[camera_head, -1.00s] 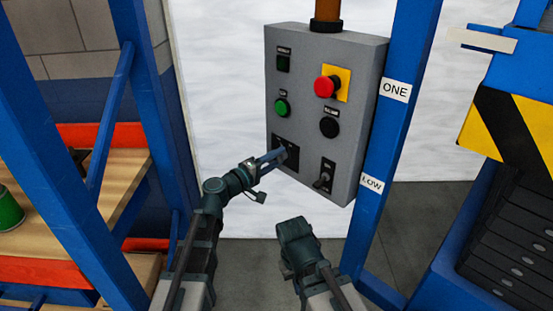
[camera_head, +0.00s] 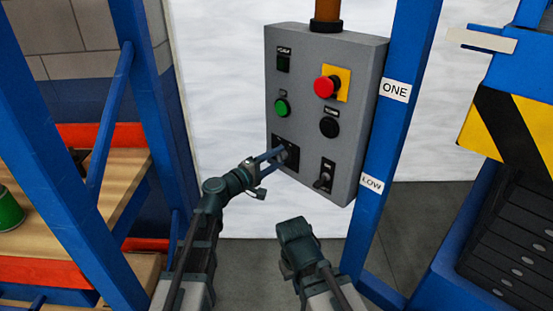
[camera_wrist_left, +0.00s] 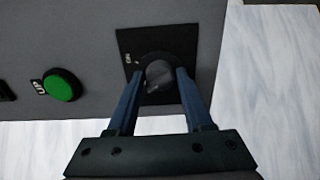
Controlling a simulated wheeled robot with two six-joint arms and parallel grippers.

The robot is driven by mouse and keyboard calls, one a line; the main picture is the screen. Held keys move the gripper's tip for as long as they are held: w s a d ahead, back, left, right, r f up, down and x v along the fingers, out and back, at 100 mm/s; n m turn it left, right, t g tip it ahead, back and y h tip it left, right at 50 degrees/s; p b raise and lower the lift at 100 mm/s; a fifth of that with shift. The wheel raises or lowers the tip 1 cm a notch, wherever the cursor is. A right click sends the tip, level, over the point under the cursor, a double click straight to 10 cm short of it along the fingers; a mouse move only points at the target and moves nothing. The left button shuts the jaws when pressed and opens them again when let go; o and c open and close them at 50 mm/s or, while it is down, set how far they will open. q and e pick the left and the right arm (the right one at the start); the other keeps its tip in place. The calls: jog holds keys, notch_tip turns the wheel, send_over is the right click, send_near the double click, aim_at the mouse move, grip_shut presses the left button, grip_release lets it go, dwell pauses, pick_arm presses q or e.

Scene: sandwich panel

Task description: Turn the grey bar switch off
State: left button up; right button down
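The grey bar switch (camera_wrist_left: 159,78) sits on a round dark base on a square black plate (camera_head: 279,147), at the panel's lower left. My left gripper (camera_head: 276,155) is at this switch. In the left wrist view its two blue fingers (camera_wrist_left: 158,82) straddle the grey bar, apart, with a narrow gap seeming to show beside it; contact is not clear. The fingers partly hide the switch, and its exact angle is hard to read. My right gripper (camera_head: 297,240) is low in front of the panel, away from it; its fingers do not show.
The grey panel (camera_head: 352,75) also carries a green button (camera_head: 281,107), a red mushroom button (camera_head: 326,87), a black knob (camera_head: 329,127) and a toggle lever (camera_head: 324,180). A blue post (camera_head: 395,130) stands close on the right, blue and orange shelving (camera_head: 130,60) on the left.

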pick_arm(q)
jog(key=o, duration=0.3)
jog(key=v, duration=1.4)
jog(key=shift+d, duration=0.1)
